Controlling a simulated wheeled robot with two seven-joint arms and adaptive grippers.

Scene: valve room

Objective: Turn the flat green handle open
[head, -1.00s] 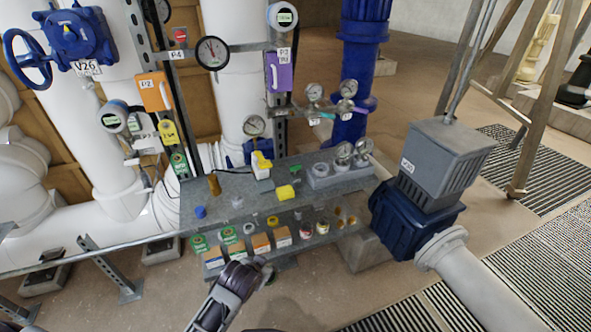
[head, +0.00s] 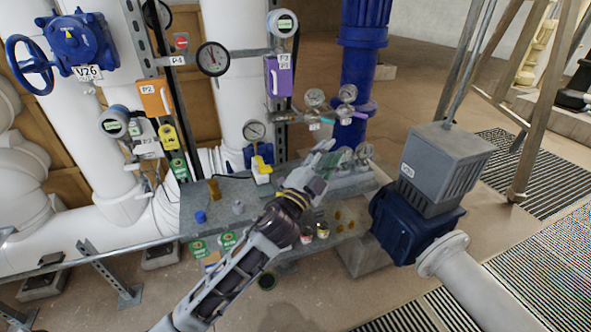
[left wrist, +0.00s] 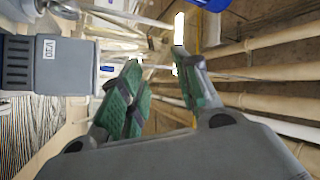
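A small flat green-teal handle (head: 327,121) shows on the pipe below the left of two small gauges in the head view, behind the bench. It is too small to tell how it is turned. My left gripper (head: 333,156) is in front of and below it, over the back right of the bench, apart from it in the picture. In the left wrist view my left gripper (left wrist: 157,62) has its two green-padded fingers spread, with nothing between them. I cannot make out the handle in the wrist view. My right gripper is not in view.
The grey bench (head: 220,209) carries several small fittings, partly hidden by my left arm. A purple box (head: 278,76) is on the upright at left. A blue vertical pipe (head: 352,80) rises behind the gauges. A grey actuator box (head: 445,165) stands at right.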

